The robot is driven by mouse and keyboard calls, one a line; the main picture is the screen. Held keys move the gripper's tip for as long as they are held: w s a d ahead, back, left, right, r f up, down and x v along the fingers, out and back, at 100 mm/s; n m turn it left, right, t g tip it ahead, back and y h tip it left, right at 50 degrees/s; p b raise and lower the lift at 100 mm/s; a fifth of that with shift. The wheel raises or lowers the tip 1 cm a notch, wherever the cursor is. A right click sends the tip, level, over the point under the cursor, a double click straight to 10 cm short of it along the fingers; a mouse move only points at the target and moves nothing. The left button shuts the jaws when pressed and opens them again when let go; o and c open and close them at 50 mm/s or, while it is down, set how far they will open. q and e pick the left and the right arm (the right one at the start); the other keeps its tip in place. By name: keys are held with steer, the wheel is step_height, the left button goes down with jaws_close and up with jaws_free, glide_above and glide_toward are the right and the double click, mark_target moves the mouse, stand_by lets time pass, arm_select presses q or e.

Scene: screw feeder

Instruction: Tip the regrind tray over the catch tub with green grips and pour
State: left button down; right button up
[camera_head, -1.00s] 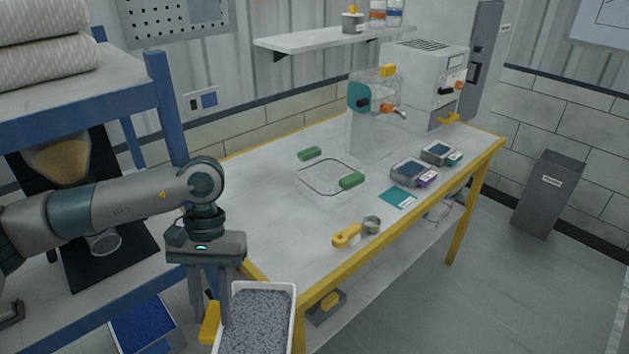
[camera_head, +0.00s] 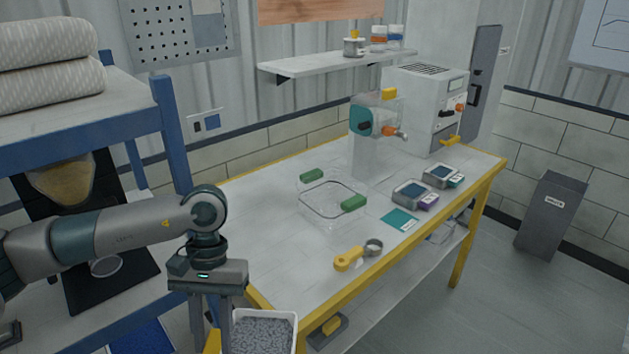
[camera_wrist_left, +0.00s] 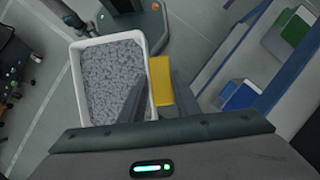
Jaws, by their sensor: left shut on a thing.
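The regrind tray (camera_head: 293,341) is white and full of grey granules. It is low in the head view beside the table's near left corner, partly cut off by the picture's bottom edge. It looks about level. My left gripper (camera_head: 211,338) points down and is shut on the tray's yellow grip, which shows best in the left wrist view (camera_wrist_left: 161,84). The catch tub (camera_head: 331,215) is clear, with two green grips (camera_head: 353,203), and stands on the table. The tray is apart from it, to its near left. My right gripper is not in view.
A yellow-handled scoop (camera_head: 350,259) lies near the table's front edge. A teal card (camera_head: 399,220) and small boxes (camera_head: 414,194) are right of the tub. A clear-fronted machine (camera_head: 374,140) stands behind. A blue rack (camera_head: 176,130) is at left. The table's left part is clear.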

arm_select(q)
steer(key=w+x, duration=0.1)
steer(key=x, duration=1.2)
steer(key=shift+w+f, duration=0.3)
steer(key=shift+f, duration=0.15)
steer(key=shift+a, duration=0.1)
